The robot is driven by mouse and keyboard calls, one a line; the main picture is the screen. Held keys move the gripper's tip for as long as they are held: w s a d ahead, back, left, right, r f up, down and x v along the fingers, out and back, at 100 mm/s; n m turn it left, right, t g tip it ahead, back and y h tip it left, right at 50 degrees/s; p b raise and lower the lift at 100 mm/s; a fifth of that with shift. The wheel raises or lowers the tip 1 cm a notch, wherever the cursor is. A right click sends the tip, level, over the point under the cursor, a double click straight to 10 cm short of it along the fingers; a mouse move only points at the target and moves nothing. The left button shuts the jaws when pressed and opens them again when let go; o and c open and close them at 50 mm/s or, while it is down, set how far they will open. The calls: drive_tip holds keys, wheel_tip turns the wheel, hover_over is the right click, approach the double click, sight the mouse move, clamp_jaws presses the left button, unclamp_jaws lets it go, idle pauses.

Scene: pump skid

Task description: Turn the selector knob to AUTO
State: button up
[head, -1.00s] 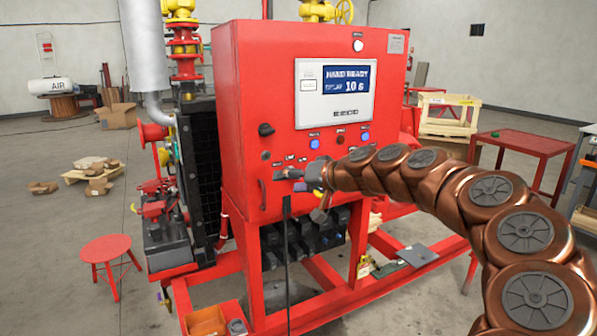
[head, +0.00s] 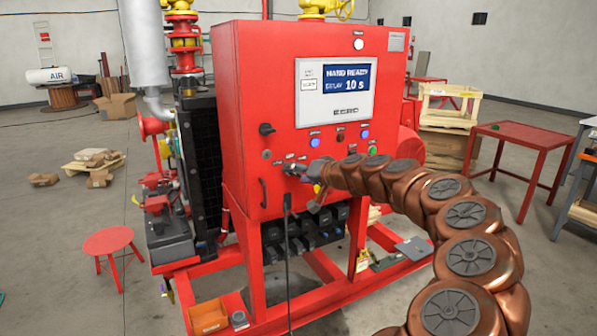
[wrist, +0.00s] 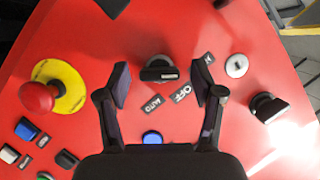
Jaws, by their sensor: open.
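The selector knob (wrist: 158,70) is black and sits on the red panel between my finger pads in the wrist view. Labels lie around it: AUTO (wrist: 153,103), OFF (wrist: 181,94), and one by the right finger that I cannot read. My gripper (wrist: 160,84) is open, with one finger on each side of the knob; a gap shows on both sides. In the head view my gripper (head: 304,172) is at the lower front of the red cabinet (head: 240,100) and mostly hides the knob. The cabinet screen (head: 346,78) reads HAND READY, DELAY 10 s.
A red emergency button on a yellow disc (wrist: 50,90) is left of my fingers. A blue button (wrist: 152,137) lies just below the knob. A second black knob (wrist: 267,107) and a keylock (wrist: 236,65) are to the right. A red stool (head: 110,243) stands at left.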

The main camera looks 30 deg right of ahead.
drive_tip(key=shift+w, duration=0.1)
drive_tip(key=shift+c, duration=0.4)
drive_tip(key=c, duration=1.1)
drive_tip(key=shift+o, duration=0.2)
drive_tip(key=shift+f+b, duration=0.1)
drive_tip(key=shift+b, duration=0.25)
drive_tip(key=m+b, duration=0.1)
drive_tip(key=m+y+b, duration=0.1)
drive_tip(key=b, duration=0.1)
drive_tip(key=shift+d+f+m+t+b, duration=0.1)
drive_tip(key=shift+f+m+t+b, duration=0.1)
drive_tip(key=shift+m+t+b, duration=0.15)
drive_tip(key=m+t+b, duration=0.1)
drive_tip(key=m+b, duration=0.1)
drive_tip(key=m+t+y+b, duration=0.1)
drive_tip(key=m+b, duration=0.2)
drive_tip(key=shift+f+m+y+b, duration=0.2)
drive_tip(key=shift+m+y+b, duration=0.05)
drive_tip(key=shift+y+b, duration=0.1)
drive_tip(key=m+t+b, duration=0.1)
drive_tip(key=m+b, duration=0.2)
drive_tip(key=m+t+h+b, duration=0.1)
drive_tip(key=m+b, duration=0.3)
drive_tip(key=m+t+b, duration=0.2)
drive_tip(key=m+b, duration=0.1)
drive_tip(key=shift+m+h, duration=0.25)
drive_tip(key=shift+m, duration=0.15)
drive_tip(key=shift+r, duration=0.1)
